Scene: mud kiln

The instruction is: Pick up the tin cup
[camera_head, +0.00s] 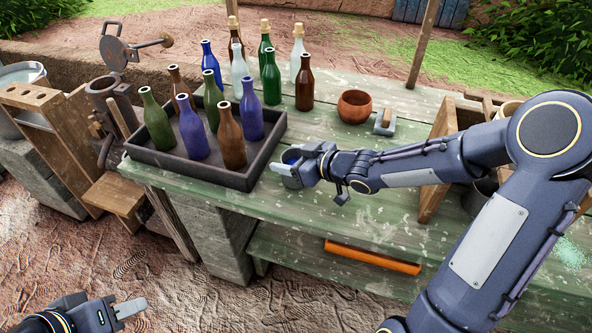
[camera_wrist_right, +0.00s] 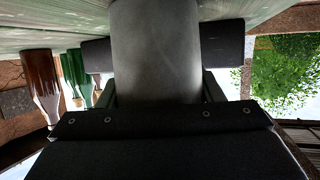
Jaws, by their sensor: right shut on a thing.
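The tin cup (camera_head: 291,156) is at the front edge area of the green table, just right of the bottle tray, and partly hidden by my right gripper (camera_head: 300,168). In the right wrist view the cup (camera_wrist_right: 160,50) is a plain grey cylinder between the two dark fingers, which are shut on it. I cannot tell whether its base touches the table. My left gripper (camera_head: 124,309) is at the lower left, over the ground and away from the table. I cannot tell whether its fingers are apart.
A dark tray (camera_head: 245,178) holds several coloured bottles, close to the left of my right gripper. More bottles stand behind it, with a clay bowl (camera_head: 355,106) and a small block (camera_head: 385,121) to the right. An orange bar (camera_head: 372,257) lies on the lower shelf.

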